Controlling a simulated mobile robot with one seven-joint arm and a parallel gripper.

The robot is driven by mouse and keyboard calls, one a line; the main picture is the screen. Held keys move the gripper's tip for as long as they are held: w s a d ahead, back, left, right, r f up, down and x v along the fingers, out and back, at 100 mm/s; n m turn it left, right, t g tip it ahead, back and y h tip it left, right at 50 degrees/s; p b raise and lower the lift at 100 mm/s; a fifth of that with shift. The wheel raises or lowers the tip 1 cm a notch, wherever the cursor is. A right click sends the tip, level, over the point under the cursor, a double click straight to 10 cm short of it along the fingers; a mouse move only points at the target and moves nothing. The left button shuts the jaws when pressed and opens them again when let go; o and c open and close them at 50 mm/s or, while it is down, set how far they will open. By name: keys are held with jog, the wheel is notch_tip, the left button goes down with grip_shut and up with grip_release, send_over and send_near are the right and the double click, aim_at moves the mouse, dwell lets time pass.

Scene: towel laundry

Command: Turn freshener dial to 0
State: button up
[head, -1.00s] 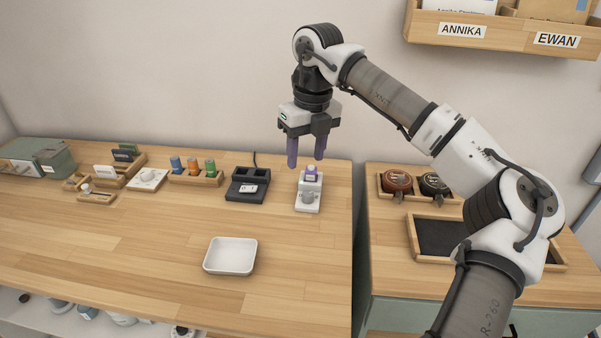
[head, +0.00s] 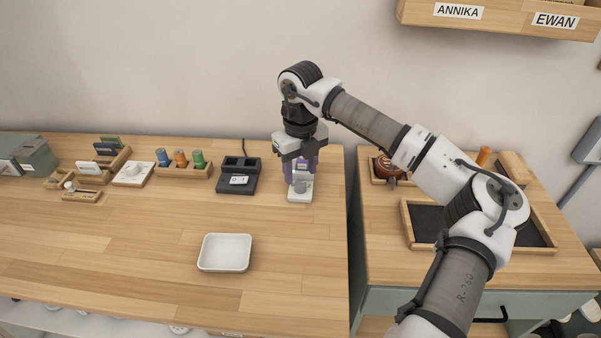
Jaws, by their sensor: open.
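The freshener (head: 299,196) is a small white unit near the right end of the long wooden counter. It has a grey round dial (head: 300,187) on its front part and a purple bottle at its back. The dial's marks are too small to read. My gripper (head: 301,176) points down at the freshener, with its purple fingers apart, low by the bottle and behind the dial. The gripper hides most of the bottle. I cannot tell whether the fingers touch it.
A black charger dock (head: 237,178) stands close on the left. A rack of coloured bottles (head: 183,170) and another white unit with a knob (head: 132,174) are farther left. A white tray (head: 225,252) lies in front, with clear counter around it.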

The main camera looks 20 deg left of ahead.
aim_at(300, 183)
jog(key=shift+f+p, duration=0.3)
jog(key=shift+f, duration=1.35)
jog(key=c, duration=1)
